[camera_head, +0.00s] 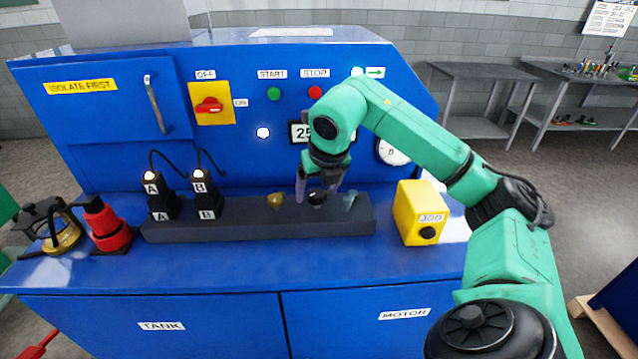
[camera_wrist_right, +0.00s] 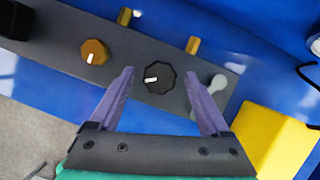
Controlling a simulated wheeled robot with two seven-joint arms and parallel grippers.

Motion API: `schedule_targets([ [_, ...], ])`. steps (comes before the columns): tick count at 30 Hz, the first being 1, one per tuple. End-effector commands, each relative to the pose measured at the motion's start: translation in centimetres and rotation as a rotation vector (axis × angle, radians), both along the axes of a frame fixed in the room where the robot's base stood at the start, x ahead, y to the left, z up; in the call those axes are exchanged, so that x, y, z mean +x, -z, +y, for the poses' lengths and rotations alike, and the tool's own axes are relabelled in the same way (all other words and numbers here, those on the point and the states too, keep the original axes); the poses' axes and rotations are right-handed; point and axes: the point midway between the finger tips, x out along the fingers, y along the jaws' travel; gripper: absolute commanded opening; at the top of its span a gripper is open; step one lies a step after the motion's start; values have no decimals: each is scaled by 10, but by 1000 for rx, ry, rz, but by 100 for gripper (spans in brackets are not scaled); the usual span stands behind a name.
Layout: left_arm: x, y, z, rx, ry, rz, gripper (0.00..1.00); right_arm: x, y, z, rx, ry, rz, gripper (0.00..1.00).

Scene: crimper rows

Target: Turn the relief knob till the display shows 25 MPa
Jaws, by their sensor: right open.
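A black knob with a white pointer mark (camera_wrist_right: 160,78) sits on the dark manifold block; it also shows in the head view (camera_head: 316,198). Its pointer points left in the wrist view. An amber knob (camera_wrist_right: 94,52) is beside it, also in the head view (camera_head: 275,200). No label tells which is the relief knob. My right gripper (camera_head: 318,190) is open, its purple fingers (camera_wrist_right: 159,73) on either side of the black knob, with gaps between. My left gripper is out of view.
The manifold block (camera_head: 220,229) lies on the blue bench. A grey lever-like part (camera_wrist_right: 217,84) is right of the black knob. A yellow box (camera_head: 412,205) stands further right. Couplings A and B (camera_head: 160,200) and a red part (camera_head: 108,228) stand left.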

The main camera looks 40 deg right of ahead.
Motion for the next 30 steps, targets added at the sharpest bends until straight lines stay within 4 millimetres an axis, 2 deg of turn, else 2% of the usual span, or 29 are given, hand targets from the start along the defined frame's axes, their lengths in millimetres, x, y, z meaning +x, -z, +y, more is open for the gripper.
schedule_targets([
  [5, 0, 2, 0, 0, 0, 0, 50, -7, -21, 3, 1, -1, -7, 81],
  [9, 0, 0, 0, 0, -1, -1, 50, -21, -59, 9, 2, -3, -10, 81],
  [12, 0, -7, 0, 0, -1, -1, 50, -32, -90, 13, 1, -2, -10, 81],
  [13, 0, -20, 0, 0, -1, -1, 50, -36, -104, 13, -2, 0, -7, 81],
  [16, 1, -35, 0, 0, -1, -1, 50, -45, -125, 16, -2, 1, -4, 81],
  [20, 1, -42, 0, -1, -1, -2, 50, -51, -135, 19, -1, -1, -3, 81],
  [30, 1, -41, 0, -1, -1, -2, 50, -52, -133, 19, 1, 0, -1, 81],
])
